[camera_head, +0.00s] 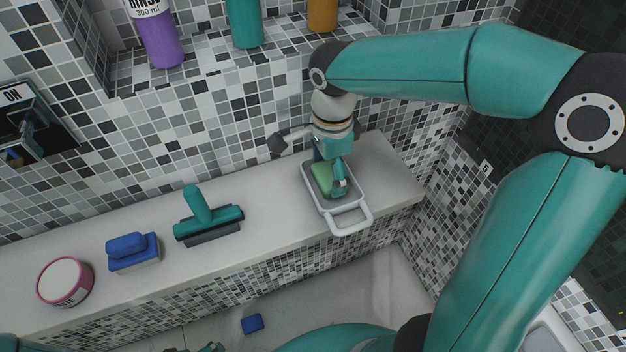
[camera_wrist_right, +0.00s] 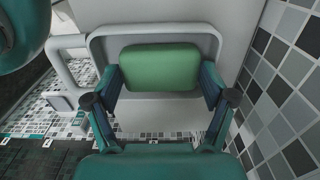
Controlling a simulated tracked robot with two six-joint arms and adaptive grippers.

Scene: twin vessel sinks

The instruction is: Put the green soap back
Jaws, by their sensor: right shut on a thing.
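The green soap (camera_head: 321,178) is a rounded block held between the fingers of my right gripper (camera_head: 331,181). It also shows in the right wrist view (camera_wrist_right: 160,67), with a finger pressed on each of its short sides. A white tray-like dish with a loop handle (camera_head: 350,231) is on the ledge under the gripper. Its rim (camera_wrist_right: 152,30) surrounds the soap in the wrist view. The soap is over or inside the dish; I cannot tell whether it touches the bottom. Only a sliver of what may be my left gripper (camera_head: 212,347) shows at the bottom edge.
On the white ledge (camera_head: 270,190) to the left are a teal squeegee (camera_head: 207,217), a blue sponge or brush (camera_head: 132,252) and a round pink-rimmed tub (camera_head: 65,281). Bottles (camera_head: 158,38) stand on the tiled shelf above. A tiled wall closes the right. A small blue block (camera_head: 252,324) lies below.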

